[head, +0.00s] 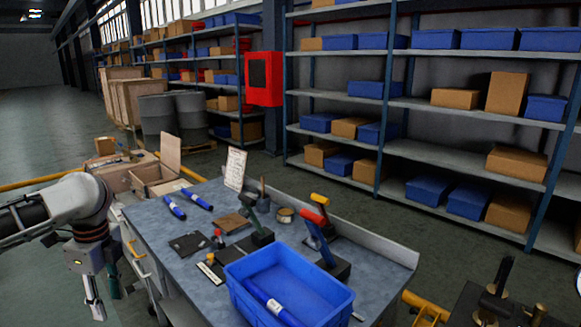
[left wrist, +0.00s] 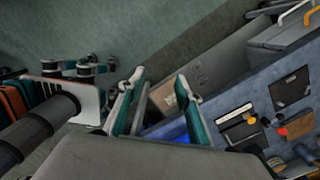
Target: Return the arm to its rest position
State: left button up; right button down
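My left arm comes in from the left in the head view, beside the workbench (head: 190,268). Its gripper (head: 106,301) hangs down off the bench's left side, clear of the bench top. In the left wrist view the two fingers of the left gripper (left wrist: 160,78) stand apart with nothing held between them. The bench top (left wrist: 220,100) shows at the right of that view. My right gripper is not in view.
A blue bin (head: 290,285) holding a blue tube stands at the bench front. Two more blue tubes (head: 185,203), small tools and upright levers (head: 318,235) are on the bench. An open wooden box (head: 155,180) stands behind my left arm. Floor (head: 45,130) is clear at far left.

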pick_arm(q)
jog(key=s+d+f+n+t+h, duration=0.1)
jog(key=d+f+n+t, duration=0.15)
jog(key=f, duration=0.95)
jog(key=s+d+f+n+t+h, duration=0.1)
jog(key=s+f+n+t, duration=0.15)
jog(key=f, duration=1.05)
jog(key=s+a+f+t+h, duration=0.1)
jog(key=s+a+f+t, duration=0.1)
jog(key=s, duration=0.5)
jog(key=s+a+f+t, duration=0.2)
jog(key=s+a, duration=0.1)
jog(key=s, duration=0.5)
jog(key=d+f+n+t, duration=0.1)
jog(key=d+n, duration=0.8)
jog(key=d, duration=1.2)
jog(key=shift+s+d+f+t+h, duration=0.35)
jog(key=shift+d+t+h, duration=0.05)
jog(key=shift+t, duration=0.1)
